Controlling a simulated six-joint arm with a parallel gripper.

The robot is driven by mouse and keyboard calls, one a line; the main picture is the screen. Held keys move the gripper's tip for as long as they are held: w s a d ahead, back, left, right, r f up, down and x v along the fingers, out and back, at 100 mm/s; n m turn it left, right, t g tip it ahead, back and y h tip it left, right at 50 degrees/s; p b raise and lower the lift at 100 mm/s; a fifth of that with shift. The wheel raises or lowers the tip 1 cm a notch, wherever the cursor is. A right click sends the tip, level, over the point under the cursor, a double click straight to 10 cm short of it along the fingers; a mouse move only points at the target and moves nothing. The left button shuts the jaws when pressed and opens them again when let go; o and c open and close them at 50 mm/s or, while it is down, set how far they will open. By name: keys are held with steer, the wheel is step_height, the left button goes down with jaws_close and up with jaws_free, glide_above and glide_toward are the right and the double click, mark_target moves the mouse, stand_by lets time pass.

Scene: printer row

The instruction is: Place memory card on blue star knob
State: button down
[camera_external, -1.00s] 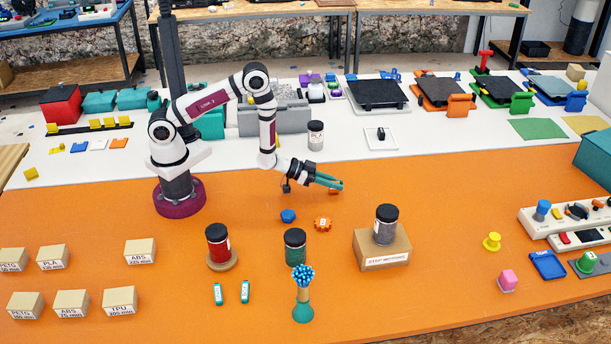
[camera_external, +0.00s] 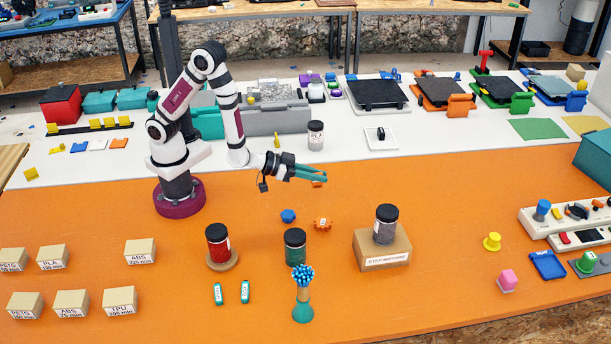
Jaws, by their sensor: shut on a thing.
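My gripper (camera_external: 322,174), with green fingers, is shut on a small orange piece (camera_external: 317,184). I take this piece to be the memory card; it is mostly hidden below the fingers and too small to make out markings. It is held above the orange table. The blue star knob (camera_external: 288,216) lies on the table, nearer the camera and to the left of the fingertips. Its top is bare and nothing touches it.
An orange knob-like piece (camera_external: 322,224) lies right of the blue knob. A green jar (camera_external: 295,246), a red jar (camera_external: 218,246) and a dark-lidded jar (camera_external: 385,229) on a cardboard box (camera_external: 383,260) stand nearer the camera.

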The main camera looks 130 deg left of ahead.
mark_target(288, 213)
steer(key=s+d+r+n+g+y, duration=0.1)
steer(key=s+d+n+g+y, duration=0.25)
steer(key=s+d, duration=0.2)
steer(key=shift+n+g+h, duration=0.25)
steer(key=shift+n+g, duration=0.4)
steer(key=shift+n, duration=0.1)
steer(key=f, duration=1)
steer(key=shift+s+d, duration=0.3)
steer(key=shift+s, duration=0.05)
steer(key=c, duration=0.9)
jaws_free()
steer(key=shift+f, duration=0.1)
steer(key=shift+o, duration=0.2)
steer(key=shift+d+r, duration=0.2)
steer(key=shift+r, duration=0.05)
steer(key=v, duration=1.1)
steer(key=shift+d, duration=0.2)
steer(key=shift+s, duration=0.15)
